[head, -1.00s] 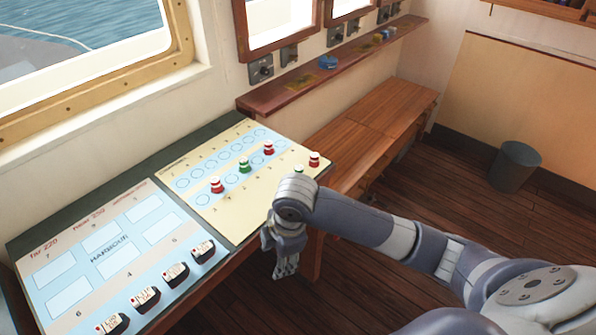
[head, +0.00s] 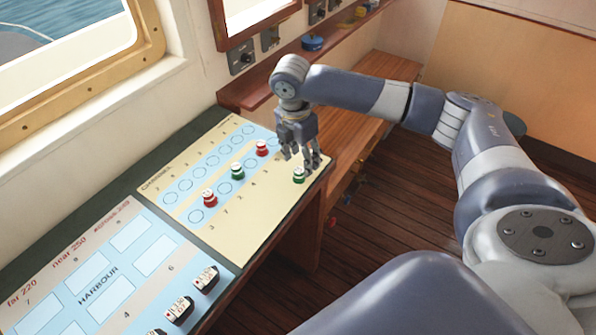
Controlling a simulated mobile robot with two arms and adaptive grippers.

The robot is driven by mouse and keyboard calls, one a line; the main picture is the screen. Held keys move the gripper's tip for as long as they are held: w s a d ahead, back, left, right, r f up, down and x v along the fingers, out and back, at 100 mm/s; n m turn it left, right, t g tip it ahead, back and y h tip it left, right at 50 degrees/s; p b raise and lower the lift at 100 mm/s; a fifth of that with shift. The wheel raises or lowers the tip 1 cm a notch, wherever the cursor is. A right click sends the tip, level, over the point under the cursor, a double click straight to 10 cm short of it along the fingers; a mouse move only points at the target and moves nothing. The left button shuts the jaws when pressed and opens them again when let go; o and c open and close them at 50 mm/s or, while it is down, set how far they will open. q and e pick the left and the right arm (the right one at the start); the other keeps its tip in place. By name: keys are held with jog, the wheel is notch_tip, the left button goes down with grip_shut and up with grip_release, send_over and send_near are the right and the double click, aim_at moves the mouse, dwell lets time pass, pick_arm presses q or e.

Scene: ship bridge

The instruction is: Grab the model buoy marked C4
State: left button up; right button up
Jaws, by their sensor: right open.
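My right gripper (head: 301,162) is open and empty. Its fingers point down over the right edge of the cream and blue chart board (head: 246,222). A green and white buoy (head: 299,175) stands just below the fingertips in the picture; I cannot tell if they touch. A red and white buoy (head: 209,197), a green and white buoy (head: 237,171) and another red and white buoy (head: 261,148) stand in a diagonal line on the board. The buoys' marks are too small to read, so I cannot tell which is C4. My left gripper is out of view.
A narrow wall shelf (head: 245,96) holds a blue round item (head: 312,42). A wooden bench (head: 400,68) stands beyond the chart table. Small coloured items lie low beside the table.

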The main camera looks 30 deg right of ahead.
aim_at(299, 170)
jog(key=shift+w+f, duration=0.15)
jog(key=shift+f, duration=0.65)
jog(key=f+p, duration=0.1)
jog(key=f, duration=0.1)
jog(key=w+f+p, duration=0.1)
jog(key=f, duration=0.1)
jog(key=shift+f, duration=0.2)
jog(key=shift+s+f, duration=0.1)
jog(key=shift+f, duration=0.2)
jog(key=shift+d+f, duration=0.1)
jog(key=shift+f, duration=0.05)
jog(key=c, duration=0.5)
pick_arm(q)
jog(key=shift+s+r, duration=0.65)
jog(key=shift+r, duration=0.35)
pick_arm(e)
jog(key=c, duration=0.4)
